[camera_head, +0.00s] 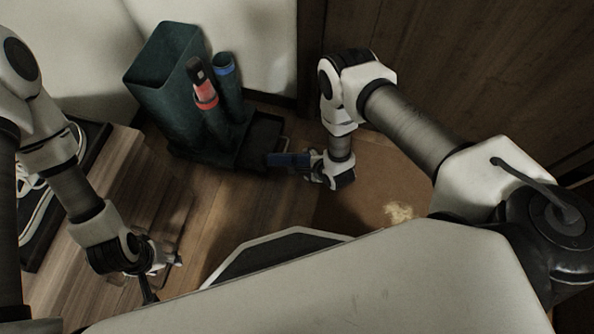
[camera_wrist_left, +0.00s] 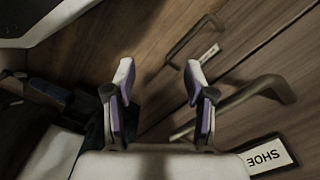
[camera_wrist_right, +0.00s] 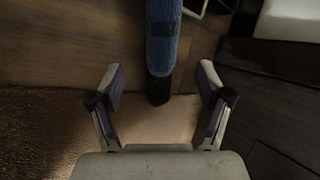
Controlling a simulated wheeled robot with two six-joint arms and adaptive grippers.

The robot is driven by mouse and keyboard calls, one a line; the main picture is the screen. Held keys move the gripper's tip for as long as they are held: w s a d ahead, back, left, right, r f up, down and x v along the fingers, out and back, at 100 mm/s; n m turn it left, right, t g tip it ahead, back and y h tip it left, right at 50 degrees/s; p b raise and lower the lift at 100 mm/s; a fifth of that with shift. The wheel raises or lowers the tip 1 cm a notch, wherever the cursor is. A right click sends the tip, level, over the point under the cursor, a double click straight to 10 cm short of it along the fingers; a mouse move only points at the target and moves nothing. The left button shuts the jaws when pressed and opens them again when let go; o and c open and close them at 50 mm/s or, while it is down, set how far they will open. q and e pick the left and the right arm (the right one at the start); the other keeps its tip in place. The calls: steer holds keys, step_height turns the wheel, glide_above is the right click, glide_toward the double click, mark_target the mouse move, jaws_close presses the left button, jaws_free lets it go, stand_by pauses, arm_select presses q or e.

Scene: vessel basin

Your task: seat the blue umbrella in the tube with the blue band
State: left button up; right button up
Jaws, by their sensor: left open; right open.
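The blue umbrella (camera_head: 288,160) extends to the left of my right gripper (camera_head: 318,168), beside the stand's low tray. In the right wrist view the blue umbrella (camera_wrist_right: 163,45) points its dark end toward the space between the open fingers (camera_wrist_right: 160,85); I cannot tell whether it touches the floor. The tube with the blue band (camera_head: 224,66) stands upright on the dark green stand. The neighbouring tube has a red band, and a dark-and-red item shows at its top (camera_head: 203,88). My left gripper (camera_head: 168,263) is open and empty, low at the left; its fingers show in the left wrist view (camera_wrist_left: 155,80).
The stand's tall square bin (camera_head: 160,75) is behind and left of the tubes. Shoes on a dark tray (camera_head: 35,205) lie at far left. A wooden surface with handles (camera_wrist_left: 245,100) and a SHOE label (camera_wrist_left: 268,155) is under my left gripper. A brown mat (camera_head: 370,185) lies below my right arm.

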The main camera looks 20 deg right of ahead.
mark_target(300, 161)
steer(key=shift+m, duration=0.5)
steer(key=b+x, duration=0.5)
steer(key=x, duration=0.4)
steer(key=shift+w+f, duration=0.1)
steer(key=shift+w+a, duration=0.1)
steer(key=shift+c, duration=0.7)
steer(key=c, duration=1.3)
